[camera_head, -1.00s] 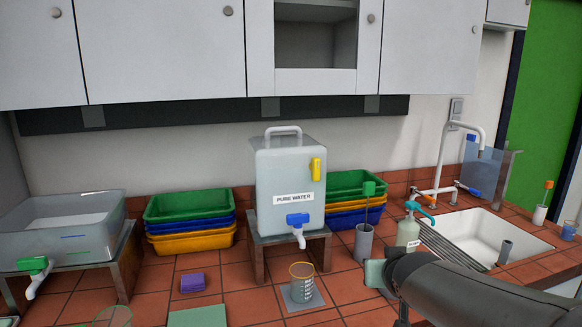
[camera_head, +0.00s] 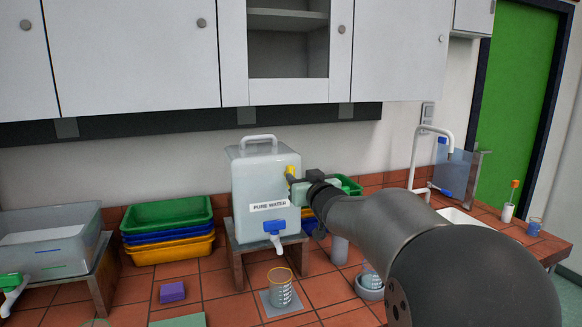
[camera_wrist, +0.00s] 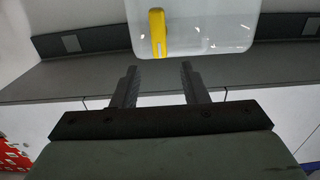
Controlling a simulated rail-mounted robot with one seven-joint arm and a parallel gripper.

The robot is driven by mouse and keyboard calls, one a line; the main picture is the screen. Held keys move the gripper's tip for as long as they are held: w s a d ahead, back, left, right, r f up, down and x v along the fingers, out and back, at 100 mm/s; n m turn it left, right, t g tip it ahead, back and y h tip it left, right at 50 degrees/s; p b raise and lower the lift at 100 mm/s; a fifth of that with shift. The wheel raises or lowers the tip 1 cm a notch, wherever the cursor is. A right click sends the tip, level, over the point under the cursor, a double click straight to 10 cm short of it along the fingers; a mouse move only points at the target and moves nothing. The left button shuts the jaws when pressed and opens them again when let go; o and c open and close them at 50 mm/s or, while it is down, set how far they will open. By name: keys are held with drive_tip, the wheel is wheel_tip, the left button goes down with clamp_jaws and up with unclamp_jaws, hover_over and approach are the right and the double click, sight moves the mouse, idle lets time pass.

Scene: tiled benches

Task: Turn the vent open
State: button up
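The yellow vent (camera_head: 290,171) is on the upper right of the front of the translucent "PURE WATER" tank (camera_head: 248,190). In the head view my gripper (camera_head: 293,181) is at the vent and hides part of it. In the wrist view the vent (camera_wrist: 157,33) shows as a long yellow handle on the pale tank (camera_wrist: 205,25), beyond the fingertips. My gripper (camera_wrist: 159,66) is open there, with a clear gap between its two fingers and nothing held.
The tank stands on a raised stand (camera_head: 238,258), with a blue tap (camera_head: 274,227) low on its front. A beaker (camera_head: 280,288) stands below. Stacked trays (camera_head: 167,232) are to the left, and wall cabinets (camera_head: 135,50) hang above.

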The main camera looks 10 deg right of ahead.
sight(293, 170)
drive_tip(key=w, duration=0.2)
drive_tip(key=w+p, duration=0.1)
drive_tip(key=w, duration=0.1)
drive_tip(key=w+a, duration=0.1)
drive_tip(key=w, duration=0.1)
drive_tip(key=shift+w+p, duration=0.3)
drive_tip(key=shift+w, duration=0.1)
clamp_jaws()
